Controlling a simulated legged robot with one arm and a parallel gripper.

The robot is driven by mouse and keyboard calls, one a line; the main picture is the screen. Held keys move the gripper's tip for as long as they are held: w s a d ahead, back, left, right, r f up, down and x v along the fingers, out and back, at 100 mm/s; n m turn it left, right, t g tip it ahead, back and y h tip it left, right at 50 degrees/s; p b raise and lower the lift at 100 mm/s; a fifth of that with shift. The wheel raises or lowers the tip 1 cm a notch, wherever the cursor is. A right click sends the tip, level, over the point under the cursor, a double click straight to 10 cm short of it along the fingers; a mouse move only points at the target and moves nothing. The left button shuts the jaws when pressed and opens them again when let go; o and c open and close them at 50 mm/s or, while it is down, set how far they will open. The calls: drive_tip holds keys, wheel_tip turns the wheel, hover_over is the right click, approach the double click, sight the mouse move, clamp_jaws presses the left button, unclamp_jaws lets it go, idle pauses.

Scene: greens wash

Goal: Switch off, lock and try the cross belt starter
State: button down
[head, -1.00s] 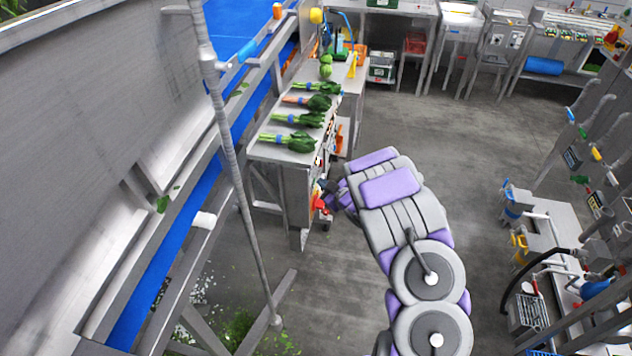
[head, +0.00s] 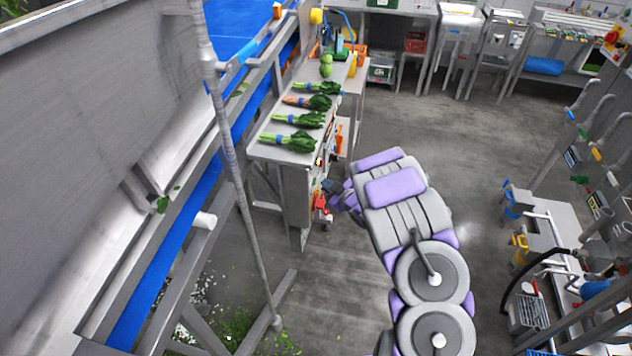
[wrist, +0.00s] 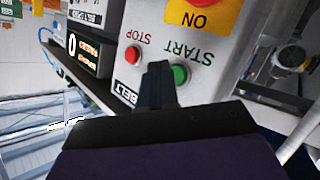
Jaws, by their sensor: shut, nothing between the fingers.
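In the wrist view a grey starter box (wrist: 218,82) shows upside down, with a cut-off BELT label at its edge. It carries a red STOP button (wrist: 132,55), a green START button (wrist: 180,74) and a yellow plate (wrist: 191,17) that reads ON. Only part of a red knob (wrist: 205,2) shows above the plate. My gripper (wrist: 158,68) is shut and empty, its tips between the two buttons and close beside START. I cannot tell whether they touch the box. In the head view my gripper (head: 331,187) is by a red fitting (head: 321,203) at the bench end.
Beside the box is a dark display (wrist: 84,50) showing 0. In the head view bunched greens (head: 290,141) lie on the steel bench (head: 268,152), by a blue belt (head: 170,255) and a slanting pole (head: 240,180).

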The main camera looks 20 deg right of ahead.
drive_tip(key=shift+s+d, duration=0.7)
drive_tip(key=shift+d, duration=0.35)
drive_tip(key=shift+s+d, duration=0.7)
drive_tip(key=shift+d, duration=0.35)
